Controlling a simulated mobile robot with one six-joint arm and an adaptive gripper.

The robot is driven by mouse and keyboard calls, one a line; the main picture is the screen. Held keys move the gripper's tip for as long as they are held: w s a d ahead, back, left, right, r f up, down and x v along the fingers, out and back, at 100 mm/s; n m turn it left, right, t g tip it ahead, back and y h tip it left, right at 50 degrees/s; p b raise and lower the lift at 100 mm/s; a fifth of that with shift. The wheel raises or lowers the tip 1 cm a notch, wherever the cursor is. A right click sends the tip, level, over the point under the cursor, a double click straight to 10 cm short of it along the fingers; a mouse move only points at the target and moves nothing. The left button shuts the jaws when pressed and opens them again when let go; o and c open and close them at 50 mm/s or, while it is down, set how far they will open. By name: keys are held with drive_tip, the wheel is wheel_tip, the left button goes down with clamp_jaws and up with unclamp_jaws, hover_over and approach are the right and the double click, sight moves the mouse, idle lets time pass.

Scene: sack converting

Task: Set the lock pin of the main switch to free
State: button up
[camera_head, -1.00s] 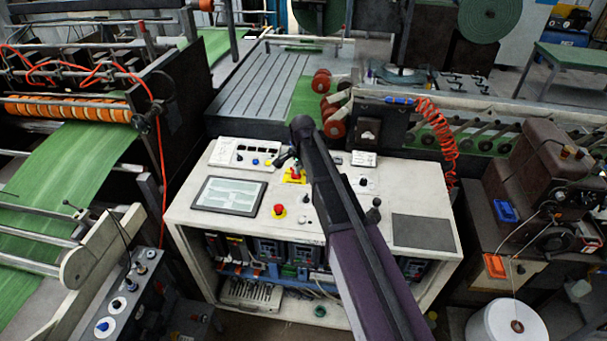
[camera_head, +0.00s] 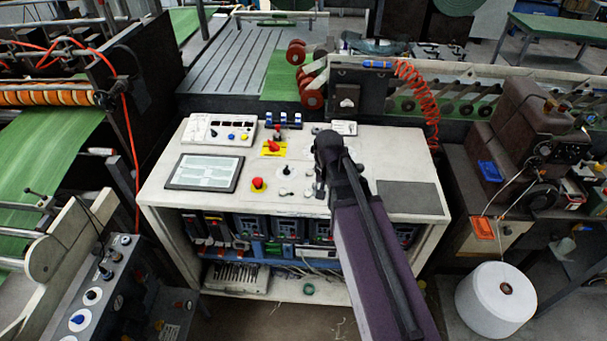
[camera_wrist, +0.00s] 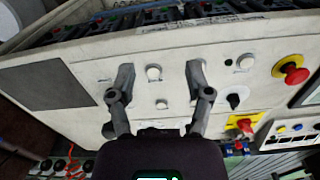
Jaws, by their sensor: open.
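The main switch (camera_head: 273,147) is a red rotary handle on a yellow plate, near the back of the console top. It also shows in the wrist view (camera_wrist: 243,123), right of my gripper. Its lock pin is too small to make out. My gripper (camera_wrist: 158,76) is open and empty, its two fingers pointing at the console surface among small white buttons. In the head view my arm hides most of the gripper, which is right of the main switch and apart from it.
The console top (camera_head: 222,200) carries a flat screen (camera_head: 204,172), a red emergency button on yellow (camera_head: 258,184), a black selector knob (camera_wrist: 233,101) and a row of blue switches (camera_head: 284,120). A dark pad (camera_head: 408,197) lies at the right. A red coiled hose (camera_head: 418,90) hangs behind.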

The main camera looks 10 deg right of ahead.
drive_tip(key=s+d+f+n+b, duration=0.2)
drive_tip(key=s+d+f+n, duration=0.1)
drive_tip(key=s, duration=0.4)
drive_tip(key=shift+d, duration=0.25)
